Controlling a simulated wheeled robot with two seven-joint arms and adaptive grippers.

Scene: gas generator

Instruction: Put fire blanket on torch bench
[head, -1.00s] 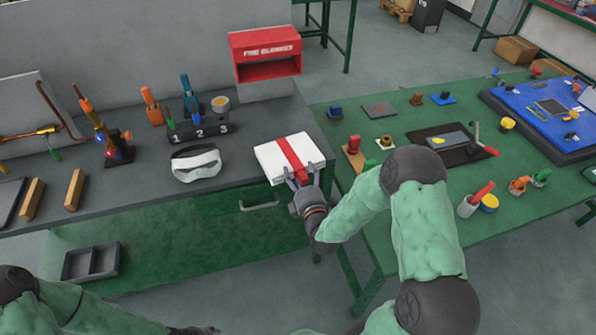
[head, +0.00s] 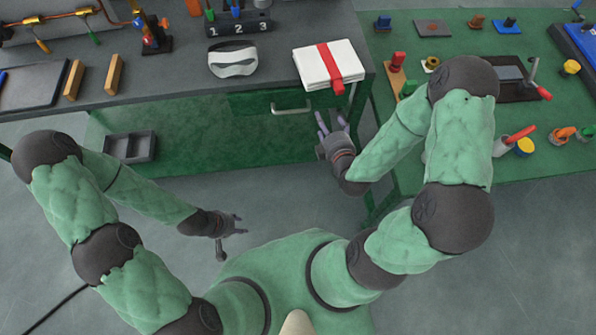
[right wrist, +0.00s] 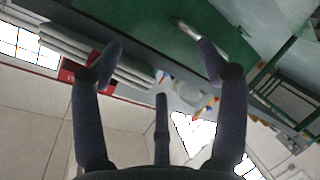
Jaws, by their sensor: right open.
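The fire blanket (head: 314,68), a folded white bundle with a red strap, lies flat on the grey top of the torch bench (head: 185,75), near its right end. Its layered edge also shows in the right wrist view (right wrist: 130,72). My right gripper (head: 331,119) is open and empty, in front of the bench edge and apart from the blanket. Its spread fingers show in the right wrist view (right wrist: 158,55) with nothing between them. My left gripper (head: 238,224) is low over the floor, away from the bench; its fingers are too small to judge.
White goggles (head: 233,60) sit left of the blanket. A drawer handle (head: 290,109) is on the bench front below it. A green table (head: 520,165) with tools stands at the right. A dark tray (head: 131,147) lies below the bench. Floor in front is clear.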

